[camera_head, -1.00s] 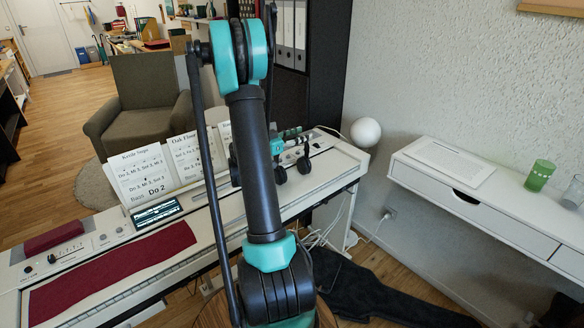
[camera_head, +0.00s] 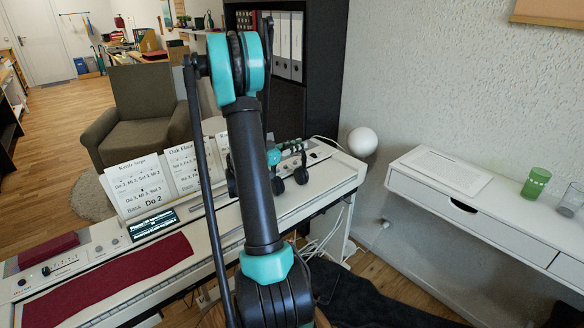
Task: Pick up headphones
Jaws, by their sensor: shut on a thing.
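The black headphones (camera_head: 301,175) show as two dark rounded ear cups over the white digital piano's right part (camera_head: 325,178). My gripper (camera_head: 289,166) is at the headphones, just past my forearm. It is shut on them. Its fingertips are small and dark here and hard to tell apart from the headphones. The headband and part of the left cup are hidden or too small to make out. I cannot tell whether the cups touch the piano top.
Song sheets (camera_head: 137,185) stand on the piano, with a dark red cloth (camera_head: 110,283) along its keys. A white ball lamp (camera_head: 363,142) is beyond its right end. A white wall desk (camera_head: 480,207) holds a green cup (camera_head: 535,183). Loose cables hang under the piano.

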